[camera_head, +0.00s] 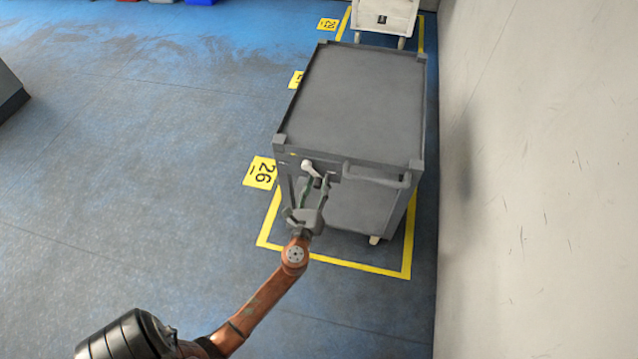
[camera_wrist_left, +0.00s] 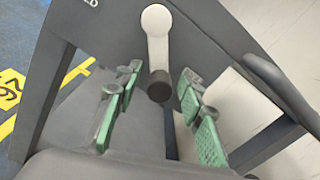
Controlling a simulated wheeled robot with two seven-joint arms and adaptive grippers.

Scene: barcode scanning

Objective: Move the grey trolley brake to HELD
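The grey trolley (camera_head: 361,100) stands in a yellow floor outline. Its brake lever (camera_head: 310,168) is on the near face, left of the handle. In the left wrist view the lever (camera_wrist_left: 157,50) has a round pale hub at top and hangs down to a dark knob (camera_wrist_left: 160,88). Partly cut-off white lettering (camera_wrist_left: 92,3) lies left of the hub. My left gripper (camera_head: 316,181) is at the near face. In the left wrist view its green-padded fingers (camera_wrist_left: 159,78) are apart, one on each side of the knob, with visible gaps. My right gripper is not in view.
The trolley's handle bar (camera_head: 376,176) juts out right of the lever. A yellow sign marked 26 (camera_head: 261,172) lies on the floor at left. A white wall (camera_head: 540,180) runs along the right. A pale trolley (camera_head: 385,17) stands behind. The blue floor (camera_head: 150,170) at left is open.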

